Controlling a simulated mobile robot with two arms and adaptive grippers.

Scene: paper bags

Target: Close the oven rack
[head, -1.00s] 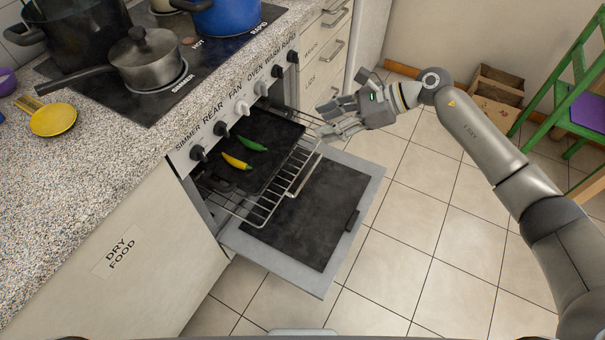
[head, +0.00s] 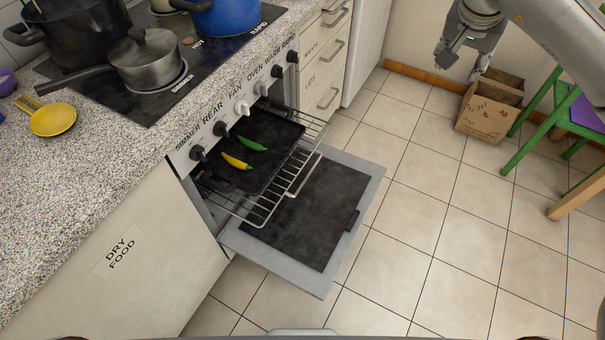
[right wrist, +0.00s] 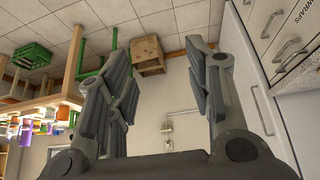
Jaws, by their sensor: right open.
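The oven rack (head: 294,187) is a wire rack sticking partly out of the oven, above the lowered oven door (head: 345,240). A dark tray (head: 262,135) sits on the rack with a green pepper (head: 250,144) and a yellow pepper (head: 235,162) on it. My right gripper (head: 463,66) is at the top right of the head view, well away from the rack. In the right wrist view (right wrist: 165,90) its fingers are spread apart with nothing between them. My left gripper is not in view.
The counter (head: 60,220) with a stove, a grey pan (head: 150,62) and a blue pot (head: 228,15) runs along the left. A cardboard box (head: 486,118) and a green chair (head: 545,100) stand at the right. The tiled floor (head: 420,220) between is clear.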

